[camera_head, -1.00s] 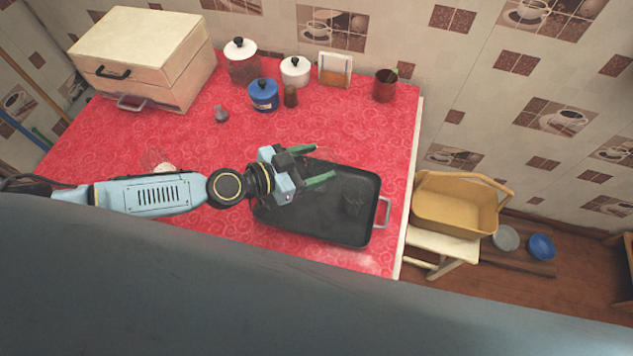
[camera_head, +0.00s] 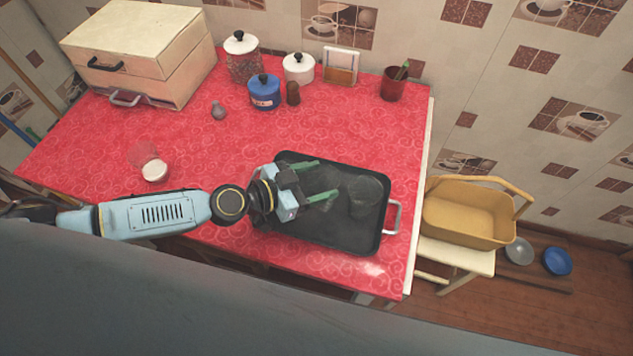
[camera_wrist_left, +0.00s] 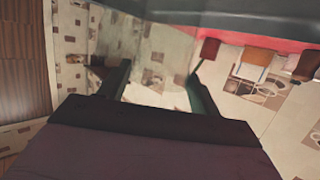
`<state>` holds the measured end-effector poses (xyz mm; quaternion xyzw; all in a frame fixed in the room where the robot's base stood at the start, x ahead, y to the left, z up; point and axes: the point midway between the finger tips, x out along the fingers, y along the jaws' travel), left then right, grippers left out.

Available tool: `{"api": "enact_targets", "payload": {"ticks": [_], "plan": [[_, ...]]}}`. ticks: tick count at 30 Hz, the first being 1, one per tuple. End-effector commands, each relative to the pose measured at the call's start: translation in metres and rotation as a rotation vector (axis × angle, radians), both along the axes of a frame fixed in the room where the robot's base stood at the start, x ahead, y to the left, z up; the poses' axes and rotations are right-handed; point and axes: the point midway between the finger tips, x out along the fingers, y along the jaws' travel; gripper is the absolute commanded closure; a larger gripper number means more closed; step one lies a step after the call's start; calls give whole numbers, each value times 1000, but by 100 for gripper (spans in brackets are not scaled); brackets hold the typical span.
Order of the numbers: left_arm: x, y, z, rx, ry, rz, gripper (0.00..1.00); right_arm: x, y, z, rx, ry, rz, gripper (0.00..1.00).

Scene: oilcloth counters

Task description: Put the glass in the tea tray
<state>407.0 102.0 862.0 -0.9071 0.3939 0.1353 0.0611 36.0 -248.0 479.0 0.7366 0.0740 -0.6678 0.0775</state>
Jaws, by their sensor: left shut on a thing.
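The tea tray (camera_head: 345,240) is a dark rectangular tray with pale metal handles, near the counter's front right in the head view. My left gripper (camera_head: 328,181) reaches over it from the left, with its green fingers pointing right. It is shut on the clear glass (camera_head: 366,196), which shows as a faint round outline over the tray's right half. Whether the glass touches the tray floor cannot be told. In the left wrist view the fingers (camera_wrist_left: 160,92) stand apart, with the see-through glass (camera_wrist_left: 150,45) faintly visible between them. My right gripper is not in view.
A clear vessel with white contents (camera_head: 154,171) stands left on the red counter (camera_head: 200,140). Jars (camera_head: 264,92), a red cup (camera_head: 393,84) and a drawer box (camera_head: 135,60) line the back. A yellow basket (camera_head: 465,213) sits beyond the right edge.

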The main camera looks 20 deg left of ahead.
Motion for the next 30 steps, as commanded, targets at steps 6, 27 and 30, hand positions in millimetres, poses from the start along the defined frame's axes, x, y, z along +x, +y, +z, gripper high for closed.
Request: {"api": "enact_targets", "payload": {"ticks": [6, 27, 30], "plan": [[0, 0, -1, -2, -1, 0, 80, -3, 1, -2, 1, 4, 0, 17], [-6, 6, 3, 1, 2, 0, 15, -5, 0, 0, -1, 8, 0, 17], [-19, 20, 7, 2, 3, 0, 15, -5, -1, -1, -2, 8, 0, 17]]}}
